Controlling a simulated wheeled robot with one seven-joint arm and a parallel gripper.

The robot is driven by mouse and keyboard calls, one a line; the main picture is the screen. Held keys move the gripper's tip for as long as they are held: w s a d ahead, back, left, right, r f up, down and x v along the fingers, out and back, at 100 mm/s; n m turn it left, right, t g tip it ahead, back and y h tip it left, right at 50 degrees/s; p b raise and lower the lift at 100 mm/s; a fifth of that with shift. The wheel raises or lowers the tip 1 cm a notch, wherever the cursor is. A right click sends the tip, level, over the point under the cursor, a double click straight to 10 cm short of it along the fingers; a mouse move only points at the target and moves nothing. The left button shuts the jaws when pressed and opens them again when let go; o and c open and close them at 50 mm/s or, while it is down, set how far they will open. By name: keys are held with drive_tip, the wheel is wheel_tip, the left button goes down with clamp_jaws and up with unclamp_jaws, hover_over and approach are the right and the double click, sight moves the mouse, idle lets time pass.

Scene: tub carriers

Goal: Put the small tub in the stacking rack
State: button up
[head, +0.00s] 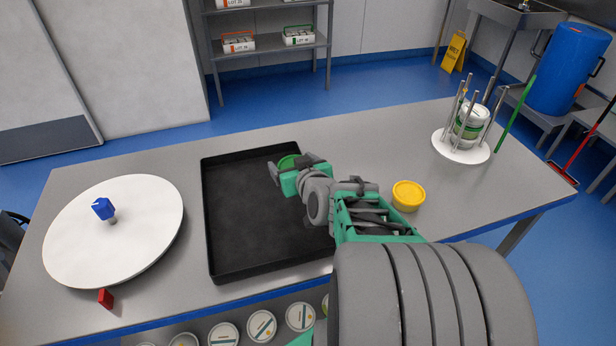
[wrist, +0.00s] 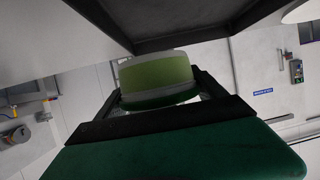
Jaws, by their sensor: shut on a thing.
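The small tub with a green lid (head: 289,161) is in my gripper (head: 287,172), over the back right part of the black tray. In the wrist view the tub (wrist: 157,78) shows a green band between the two dark fingers (wrist: 158,90). My gripper is shut on it. The fingers and wrist hide part of it in the head view. The stacking rack (head: 447,150) stands at the right of the table, with a round white base and upright metal posts. Pale tubs with green bands (head: 467,128) are stacked between its posts.
The black tray (head: 225,262) lies mid-table. A white turntable (head: 75,245) bearing a blue object (head: 103,208) is at left, with a red block (head: 105,298) near the front edge. Table between yellow tub and rack is clear.

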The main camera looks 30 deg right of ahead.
drive_tip(key=s+d+r+m+g+h, duration=0.1)
drive_tip(key=s+d+r+m+h, duration=0.1)
drive_tip(key=s+d, duration=0.55)
drive_tip(key=s+d+r+m+h, duration=0.15)
drive_tip(key=s+d, duration=0.35)
drive_tip(key=d, duration=0.5)
drive_tip(key=p, duration=0.3)
hover_over(363, 168)
drive_tip(key=shift+g, duration=0.3)
wheel_tip(363, 168, down, 10)
drive_tip(key=shift+r, duration=0.15)
wheel_tip(363, 168, down, 4)
drive_tip(key=shift+w+r+p, duration=0.15)
drive_tip(key=shift+r+p, duration=0.1)
drive_tip(key=shift+p, duration=0.35)
drive_tip(key=shift+f+b, duration=0.2)
drive_tip(key=shift+b, duration=0.1)
drive_tip(key=o, duration=1.5)
